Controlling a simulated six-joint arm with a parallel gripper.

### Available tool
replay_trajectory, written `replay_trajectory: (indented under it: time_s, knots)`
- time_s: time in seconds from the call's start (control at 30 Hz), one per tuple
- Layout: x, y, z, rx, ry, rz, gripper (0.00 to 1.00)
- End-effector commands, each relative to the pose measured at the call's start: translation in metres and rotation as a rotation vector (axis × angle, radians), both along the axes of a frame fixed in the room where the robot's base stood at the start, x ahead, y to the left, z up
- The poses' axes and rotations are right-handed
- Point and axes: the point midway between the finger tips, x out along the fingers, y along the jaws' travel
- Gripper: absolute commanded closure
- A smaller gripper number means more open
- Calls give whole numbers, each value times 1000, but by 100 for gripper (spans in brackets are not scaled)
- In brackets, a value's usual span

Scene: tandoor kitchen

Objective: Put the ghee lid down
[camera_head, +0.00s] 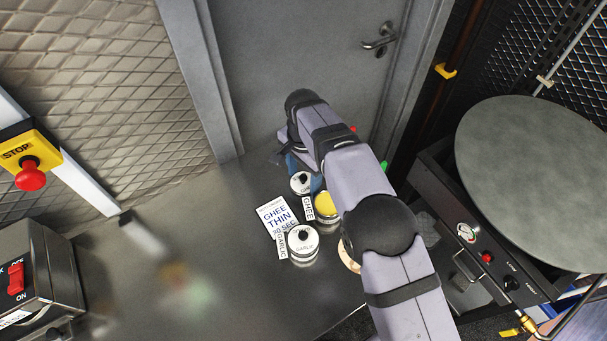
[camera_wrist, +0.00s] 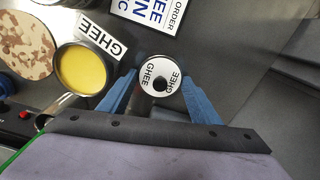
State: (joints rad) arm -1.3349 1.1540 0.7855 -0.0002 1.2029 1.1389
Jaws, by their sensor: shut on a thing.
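The ghee lid (camera_wrist: 152,64) is a round white disc with a black knob and GHEE printed on it. It also shows in the head view (camera_head: 299,188), left of my arm. My gripper (camera_wrist: 160,92) is shut on it, with one blue finger at each side. I cannot tell whether the lid touches the counter. The open ghee pot (camera_wrist: 84,68), full of yellow ghee, stands beside it; it shows in the head view too (camera_head: 326,206). A GHEE label (camera_head: 308,208) lies between lid and pot.
A garlic pot (camera_head: 302,244) with its lid on stands nearer, beside a GARLIC label (camera_head: 282,246). An order card (camera_head: 276,216) lies left of the pots. A flatbread (camera_wrist: 25,40) lies beyond the ghee pot. The steel counter (camera_head: 235,250) has free room to the left.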

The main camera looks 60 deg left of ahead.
Motion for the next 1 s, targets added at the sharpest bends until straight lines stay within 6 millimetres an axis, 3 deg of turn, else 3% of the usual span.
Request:
replay_trajectory:
  time_s: [0.1,0.13,0.17,0.67,1.0]
  knots:
    - [0,0,-3,0,0,0,64]
    - [0,0,-4,0,0,0,40]
    - [0,0,-3,0,0,0,35]
    - [0,1,7,3,-1,0,35]
    - [0,1,61,5,-1,0,35]
